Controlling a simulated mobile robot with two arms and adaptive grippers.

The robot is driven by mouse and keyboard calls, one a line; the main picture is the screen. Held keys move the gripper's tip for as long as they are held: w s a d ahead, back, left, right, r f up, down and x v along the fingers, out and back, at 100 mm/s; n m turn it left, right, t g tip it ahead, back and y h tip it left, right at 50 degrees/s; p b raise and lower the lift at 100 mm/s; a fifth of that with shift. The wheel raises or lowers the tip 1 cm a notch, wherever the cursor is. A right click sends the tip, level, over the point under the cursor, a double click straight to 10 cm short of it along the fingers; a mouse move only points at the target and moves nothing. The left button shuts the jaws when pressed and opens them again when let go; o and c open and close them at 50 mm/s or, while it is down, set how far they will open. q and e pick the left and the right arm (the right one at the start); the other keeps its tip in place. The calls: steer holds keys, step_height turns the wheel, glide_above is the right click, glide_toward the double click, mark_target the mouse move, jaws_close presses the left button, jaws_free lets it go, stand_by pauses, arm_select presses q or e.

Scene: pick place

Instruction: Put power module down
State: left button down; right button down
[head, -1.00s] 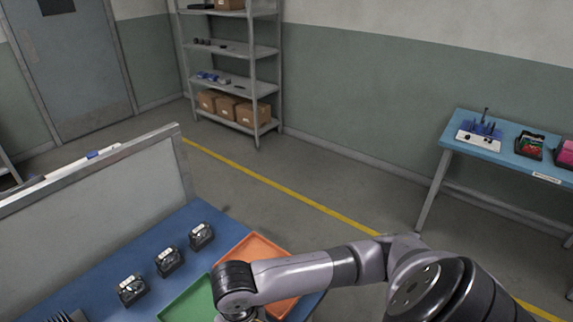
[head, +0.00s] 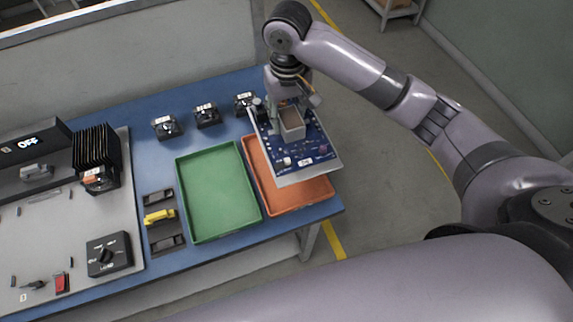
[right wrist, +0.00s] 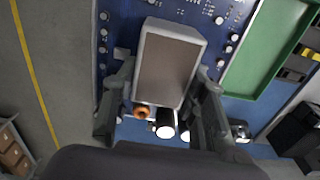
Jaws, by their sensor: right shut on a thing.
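The power module, a blue circuit board (head: 312,162) with a grey box-shaped block (head: 292,124) on it, is over the orange tray (head: 318,194) in the head view. It covers much of the tray and seems held above it; the exact gap is hard to tell. My right gripper (head: 287,112) is shut on the block. The right wrist view shows the fingers (right wrist: 163,100) on both sides of the block (right wrist: 168,62), with the blue board (right wrist: 112,28) beneath. My left gripper is not in view.
An empty green tray (head: 218,192) lies left of the orange one. Several small dark modules (head: 167,127) stand in a row behind the trays. A grey panel (head: 60,235) with a black heatsink (head: 96,150) and a dial box (head: 108,255) fills the left. The table's right edge is close.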

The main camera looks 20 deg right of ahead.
steer(key=w+r, duration=0.1)
steer(key=w+a+r, duration=0.1)
steer(key=shift+a+r, duration=0.1)
steer(key=shift+r, duration=0.3)
steer(key=shift+f, duration=0.15)
step_height(320, 180, down, 14)
steer(key=shift+w+f, duration=0.1)
steer(key=shift+f, duration=2.55)
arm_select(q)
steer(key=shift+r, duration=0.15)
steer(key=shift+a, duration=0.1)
arm_select(e)
steer(key=c, duration=1)
jaws_free()
steer(key=shift+f, duration=0.1)
steer(key=shift+o, duration=0.2)
